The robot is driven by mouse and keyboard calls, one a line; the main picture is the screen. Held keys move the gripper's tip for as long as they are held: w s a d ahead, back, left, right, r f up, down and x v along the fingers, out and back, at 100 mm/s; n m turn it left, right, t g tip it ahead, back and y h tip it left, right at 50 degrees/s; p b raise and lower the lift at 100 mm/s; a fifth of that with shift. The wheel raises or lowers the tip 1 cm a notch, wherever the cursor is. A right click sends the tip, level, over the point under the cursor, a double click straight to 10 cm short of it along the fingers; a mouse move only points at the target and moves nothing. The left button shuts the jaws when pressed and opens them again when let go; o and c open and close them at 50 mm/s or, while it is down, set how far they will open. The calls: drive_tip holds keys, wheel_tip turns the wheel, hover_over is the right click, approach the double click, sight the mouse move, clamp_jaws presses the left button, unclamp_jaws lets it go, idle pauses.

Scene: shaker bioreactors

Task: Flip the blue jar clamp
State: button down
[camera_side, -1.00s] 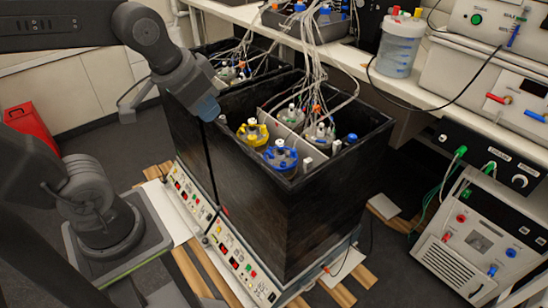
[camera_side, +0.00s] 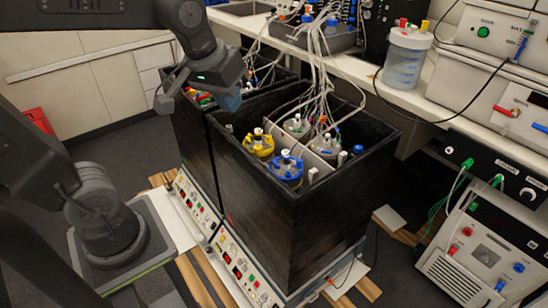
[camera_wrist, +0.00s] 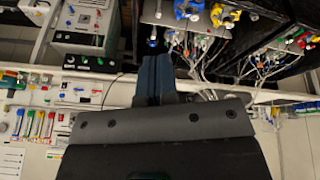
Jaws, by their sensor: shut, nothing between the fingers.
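The blue jar clamp (camera_side: 285,166) sits on a jar at the front of the nearer black box, seen in the side view. It also shows near the top of the wrist view (camera_wrist: 189,8). A yellow jar clamp (camera_side: 259,143) is just behind and left of it. My gripper (camera_side: 228,101) hangs above the left rim of the boxes, up and left of the blue clamp and apart from it. In the wrist view the blue fingers (camera_wrist: 154,75) are together with nothing between them.
The black box (camera_side: 290,225) has high walls and a divider. White tubes (camera_side: 318,75) rise from the jars to the bench behind. A clear container (camera_side: 405,57) stands on the bench. A bioreactor control unit (camera_side: 480,245) is at the right.

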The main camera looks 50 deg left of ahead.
drive_tip(key=w+a+f+n+g, duration=0.25)
drive_tip(key=w+a+n, duration=0.2)
drive_tip(key=w, duration=0.45)
drive_tip(key=w+a+f+n+g, duration=0.1)
drive_tip(key=w+a+f+n, duration=0.3)
drive_tip(key=w, duration=0.4)
drive_tip(key=w+a+f+n, duration=0.3)
drive_tip(key=f, duration=0.3)
drive_tip(key=w+a+f+n+g, duration=0.1)
drive_tip(key=w+a+f+n, duration=0.2)
drive_tip(key=f, duration=0.3)
drive_tip(key=w+a+f+n+g+h, duration=0.1)
drive_tip(key=w+a+f+n, duration=0.2)
drive_tip(key=a+f+n, duration=0.2)
drive_tip(key=shift+f, duration=0.65)
drive_tip(key=shift+g, duration=0.25)
drive_tip(key=f, duration=0.4)
drive_tip(key=s+f, duration=0.1)
drive_tip(key=f, duration=0.4)
drive_tip(key=s+d+f, duration=0.1)
drive_tip(key=f, duration=0.3)
drive_tip(key=shift+f, duration=0.4)
